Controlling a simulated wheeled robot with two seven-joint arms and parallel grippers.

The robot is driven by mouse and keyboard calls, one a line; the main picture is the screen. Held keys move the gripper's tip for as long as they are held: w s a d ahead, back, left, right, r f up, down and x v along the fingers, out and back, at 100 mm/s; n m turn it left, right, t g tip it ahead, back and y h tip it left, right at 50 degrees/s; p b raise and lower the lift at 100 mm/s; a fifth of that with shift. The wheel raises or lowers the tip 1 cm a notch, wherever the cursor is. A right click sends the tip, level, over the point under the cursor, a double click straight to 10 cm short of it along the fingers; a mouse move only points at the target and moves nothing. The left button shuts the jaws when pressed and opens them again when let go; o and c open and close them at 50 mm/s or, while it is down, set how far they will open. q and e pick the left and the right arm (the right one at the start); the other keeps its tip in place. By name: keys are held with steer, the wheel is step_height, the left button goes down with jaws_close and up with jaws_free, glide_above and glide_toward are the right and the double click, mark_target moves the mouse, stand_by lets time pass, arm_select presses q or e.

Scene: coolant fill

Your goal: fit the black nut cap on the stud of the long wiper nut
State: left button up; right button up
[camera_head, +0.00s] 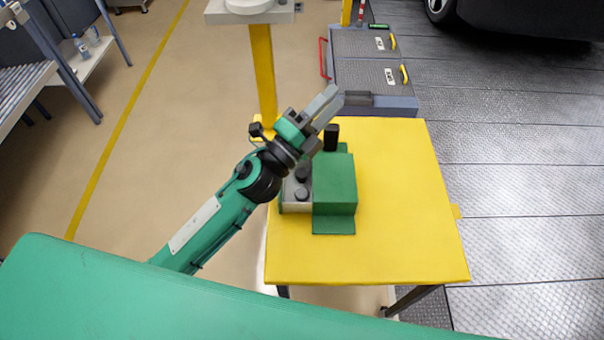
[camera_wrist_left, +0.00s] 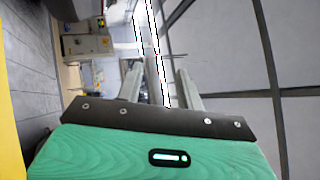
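My left gripper (camera_head: 332,101) is raised above the back left part of the yellow table, pointing up and to the right. Its two grey fingers stand slightly apart with nothing seen between them; they also show in the left wrist view (camera_wrist_left: 158,82). A green block (camera_head: 335,185) stands on the table below it. A black upright cylinder (camera_head: 331,138) shows at the block's back, just below the fingers; I cannot tell if it is the long wiper nut. No stud can be made out. My right gripper is out of view.
The yellow table (camera_head: 400,235) is clear to the right and front of the block. A yellow post (camera_head: 263,75) stands behind the table's left corner. A grey cabinet (camera_head: 358,50) stands behind the table. A dark car (camera_head: 530,18) is at the far right.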

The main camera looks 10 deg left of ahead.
arm_select(q)
steer(key=s+d+r+m+g+h, duration=0.1)
steer(key=s+d+m+g+h, duration=0.1)
steer(key=d+m+g+h, duration=0.35)
steer(key=s+d+r+m+g+h, duration=0.1)
steer(key=s+d+m+g+h, duration=0.15)
steer(key=m+g, duration=0.65)
steer(key=m+g+y, duration=0.3)
steer(key=m+y, duration=1.4)
steer(key=y, duration=0.3)
glide_toward(301, 173)
steer(key=f+p, duration=0.1)
steer(key=d+f+p, duration=0.1)
steer(key=f, duration=0.1)
steer(key=shift+f, duration=0.2)
steer(key=f, duration=0.1)
steer(key=f+p, duration=0.1)
steer(key=f, duration=0.1)
steer(key=f+p, duration=0.1)
steer(key=shift+w+d+f, duration=0.25)
steer(key=shift+w+f, duration=0.1)
steer(key=shift+f, duration=0.3)
steer(key=c, duration=0.6)
